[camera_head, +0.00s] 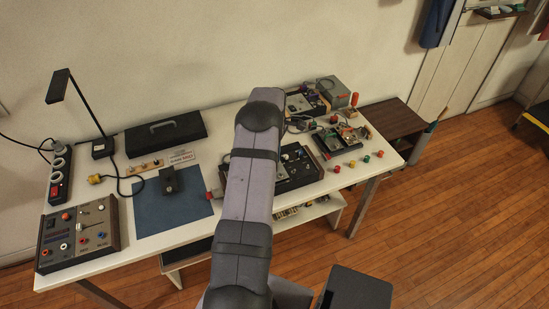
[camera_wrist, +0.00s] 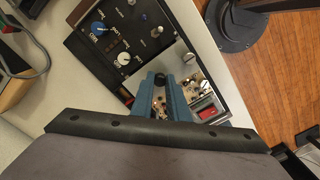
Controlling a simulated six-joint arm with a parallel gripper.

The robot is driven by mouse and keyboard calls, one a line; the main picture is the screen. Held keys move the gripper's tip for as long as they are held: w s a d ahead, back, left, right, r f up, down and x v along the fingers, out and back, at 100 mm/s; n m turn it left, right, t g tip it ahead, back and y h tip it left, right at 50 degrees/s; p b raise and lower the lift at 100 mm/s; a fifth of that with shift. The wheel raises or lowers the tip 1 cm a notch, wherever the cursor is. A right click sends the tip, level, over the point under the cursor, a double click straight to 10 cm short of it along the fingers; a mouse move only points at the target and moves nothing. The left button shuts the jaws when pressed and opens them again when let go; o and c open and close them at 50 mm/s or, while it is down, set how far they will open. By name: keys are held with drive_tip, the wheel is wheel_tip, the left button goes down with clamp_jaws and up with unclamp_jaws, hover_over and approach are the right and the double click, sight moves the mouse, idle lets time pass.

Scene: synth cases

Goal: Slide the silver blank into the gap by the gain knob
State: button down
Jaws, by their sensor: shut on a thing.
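My gripper (camera_wrist: 163,88) shows its two blue fingers in the wrist view, shut on what looks like the black grip of the silver blank. The bright silver blank (camera_wrist: 176,59) lies at or just over the dark synth panel (camera_wrist: 118,48); I cannot tell whether it is seated. A blue knob (camera_wrist: 98,28) and a pale knob (camera_wrist: 124,59) are on the panel, left of the blank. Their labels are too small to read, so I cannot tell which is gain. In the head view my arm hides my gripper and part of the synth case (camera_head: 297,168).
Parts with a red piece (camera_wrist: 207,112) show right of the fingers. In the head view, a blue mat (camera_head: 150,212), a small dark box (camera_head: 171,180), a knobbed unit (camera_head: 78,236) and a black case (camera_head: 166,132) are on the left. Several coloured plugs (camera_head: 352,163) lie right of the synth case.

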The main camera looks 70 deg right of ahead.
drive_tip(key=shift+f+b, duration=0.7)
drive_tip(key=shift+f, duration=0.45)
drive_tip(key=c, duration=1.6)
unclamp_jaws()
drive_tip(key=shift+c, duration=0.2)
drive_tip(key=shift+r, duration=0.1)
drive_tip(key=shift+r+b, duration=1.15)
drive_tip(key=shift+r, duration=2.45)
